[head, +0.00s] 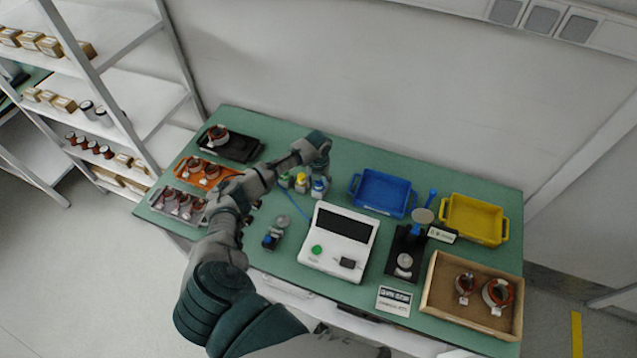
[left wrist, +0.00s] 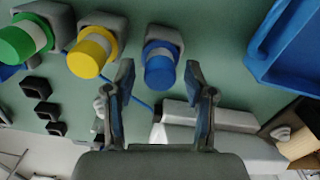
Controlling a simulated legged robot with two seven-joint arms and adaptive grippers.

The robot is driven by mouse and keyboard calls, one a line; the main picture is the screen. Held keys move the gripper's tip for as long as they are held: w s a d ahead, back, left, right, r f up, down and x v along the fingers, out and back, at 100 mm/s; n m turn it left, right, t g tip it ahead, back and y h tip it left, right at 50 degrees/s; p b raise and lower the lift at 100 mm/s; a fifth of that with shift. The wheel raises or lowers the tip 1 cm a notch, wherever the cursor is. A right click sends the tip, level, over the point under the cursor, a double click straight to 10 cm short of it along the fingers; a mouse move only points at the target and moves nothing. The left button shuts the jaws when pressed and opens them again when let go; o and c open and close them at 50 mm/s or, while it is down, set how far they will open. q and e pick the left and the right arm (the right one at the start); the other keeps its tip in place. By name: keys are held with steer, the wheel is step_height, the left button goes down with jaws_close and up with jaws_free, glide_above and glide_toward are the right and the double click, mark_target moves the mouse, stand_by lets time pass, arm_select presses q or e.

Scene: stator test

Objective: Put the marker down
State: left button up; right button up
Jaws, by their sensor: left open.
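A blue-capped marker (head: 319,187) stands in a grey holder on the green table, and it also shows in the left wrist view (left wrist: 160,68). A yellow marker (head: 301,182) and a green marker (head: 284,179) stand in a row to its left, also in the left wrist view as yellow (left wrist: 91,52) and green (left wrist: 22,40). My left gripper (head: 320,165) is above the row, by the blue marker. In the left wrist view its fingers (left wrist: 160,88) are spread, with the blue marker showing between and beyond them. Contact cannot be told. My right gripper is out of view.
A blue tray (head: 355,199) and a yellow tray (head: 474,201) stand to the right. Black (head: 252,158) and orange (head: 229,171) trays lie at left. Small dark square rings (left wrist: 47,111) show in the wrist view.

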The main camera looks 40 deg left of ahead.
arm_select(q)
step_height(320, 180, up, 12)
steer(key=b, duration=0.1)
steer(key=shift+r, duration=0.2)
stand_by(0.5)
